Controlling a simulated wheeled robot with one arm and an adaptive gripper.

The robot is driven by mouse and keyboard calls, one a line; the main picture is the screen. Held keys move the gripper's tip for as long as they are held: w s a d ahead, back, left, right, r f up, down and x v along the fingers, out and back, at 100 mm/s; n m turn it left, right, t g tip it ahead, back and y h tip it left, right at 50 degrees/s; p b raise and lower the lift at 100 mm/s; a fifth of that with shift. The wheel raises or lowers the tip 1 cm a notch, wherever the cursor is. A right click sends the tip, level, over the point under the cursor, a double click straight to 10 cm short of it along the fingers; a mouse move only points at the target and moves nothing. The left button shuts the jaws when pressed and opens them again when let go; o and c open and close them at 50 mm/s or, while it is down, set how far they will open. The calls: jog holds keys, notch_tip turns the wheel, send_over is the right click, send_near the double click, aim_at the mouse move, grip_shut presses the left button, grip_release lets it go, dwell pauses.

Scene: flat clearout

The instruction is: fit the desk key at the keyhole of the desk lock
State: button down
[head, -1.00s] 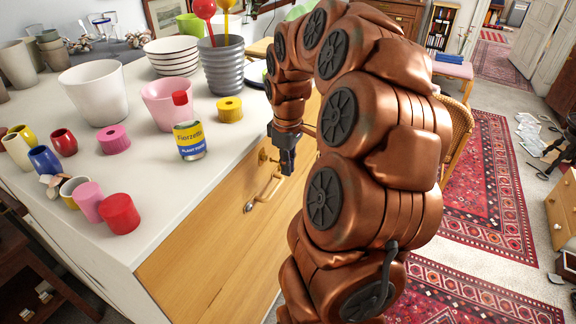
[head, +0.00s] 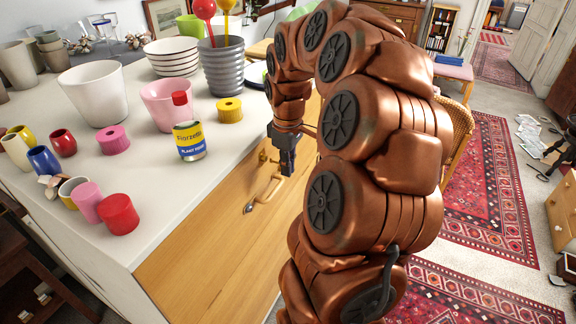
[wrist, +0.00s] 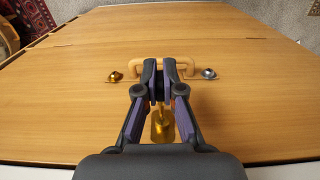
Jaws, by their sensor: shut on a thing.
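My gripper (wrist: 161,75) is shut on the desk key, a gold-coloured piece (wrist: 163,127) that shows between the fingers in the wrist view. The fingers hide part of the key, and its tip cannot be made out. A round brass lock fitting (wrist: 116,76) is on the wooden front left of the fingers, and a silver one (wrist: 208,73) is on the right. I cannot tell which is the desk lock. In the head view my gripper (head: 288,162) is in front of the wooden front, apart from the white top.
A wooden bar handle (wrist: 178,64) lies behind the fingers; it also shows in the head view (head: 265,192). The white top (head: 165,205) holds a yellow-blue can (head: 190,141), a pink pot (head: 160,104), a red cup (head: 119,214) and several other vessels near its edge.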

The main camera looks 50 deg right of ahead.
jog(key=shift+w+a, duration=0.15)
jog(key=shift+w, duration=0.4)
jog(key=shift+w+a, duration=0.15)
jog(key=shift+w, duration=0.35)
jog(key=c, duration=1.2)
grip_release()
jog(key=shift+r, duration=6)
